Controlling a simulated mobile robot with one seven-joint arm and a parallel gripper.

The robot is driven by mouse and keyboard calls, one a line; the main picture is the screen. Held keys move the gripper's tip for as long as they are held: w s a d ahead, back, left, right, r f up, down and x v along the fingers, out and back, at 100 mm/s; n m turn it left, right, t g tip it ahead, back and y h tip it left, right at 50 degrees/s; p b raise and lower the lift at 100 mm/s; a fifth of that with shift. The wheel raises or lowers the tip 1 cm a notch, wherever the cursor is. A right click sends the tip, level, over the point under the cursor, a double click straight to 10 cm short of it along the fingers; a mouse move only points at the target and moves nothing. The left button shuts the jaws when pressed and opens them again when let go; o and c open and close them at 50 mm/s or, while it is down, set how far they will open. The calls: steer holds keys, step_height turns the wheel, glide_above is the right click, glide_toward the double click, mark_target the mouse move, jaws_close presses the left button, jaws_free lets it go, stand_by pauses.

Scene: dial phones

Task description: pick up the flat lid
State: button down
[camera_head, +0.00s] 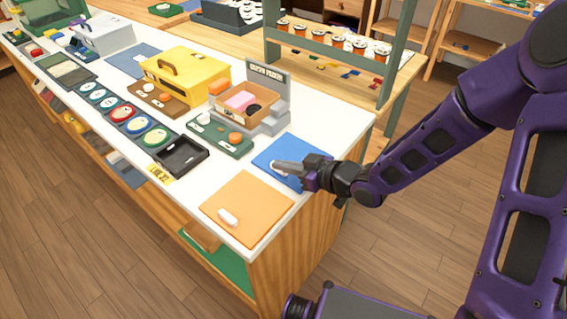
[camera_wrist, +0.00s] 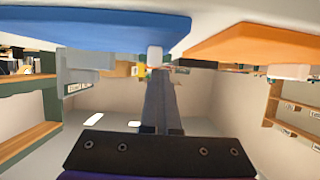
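Two flat panels with small white handles lie at the near end of the white counter: a blue one (camera_head: 300,150) and an orange one (camera_head: 255,195). I cannot tell which is the task's lid. My gripper (camera_head: 276,166) reaches in from the right, low over the blue panel. In the wrist view, the blue panel (camera_wrist: 90,32) is upper left and the orange panel (camera_wrist: 260,42) upper right. My gripper's fingers (camera_wrist: 158,78) look closed together, their tips near the blue panel's white handle (camera_wrist: 155,54). Contact with the handle is unclear.
A grey stand with a wooden box (camera_head: 245,105), a green tray (camera_head: 220,135) and a yellow case (camera_head: 187,75) stand farther along the counter (camera_head: 325,125). A green-framed rack with jars (camera_head: 335,45) is behind. Wooden floor surrounds the counter.

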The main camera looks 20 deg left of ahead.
step_height(320, 180, up, 8)
steer(key=p, duration=0.2)
steer(key=shift+r, duration=0.1)
steer(key=shift+c, duration=1.6)
jaws_free()
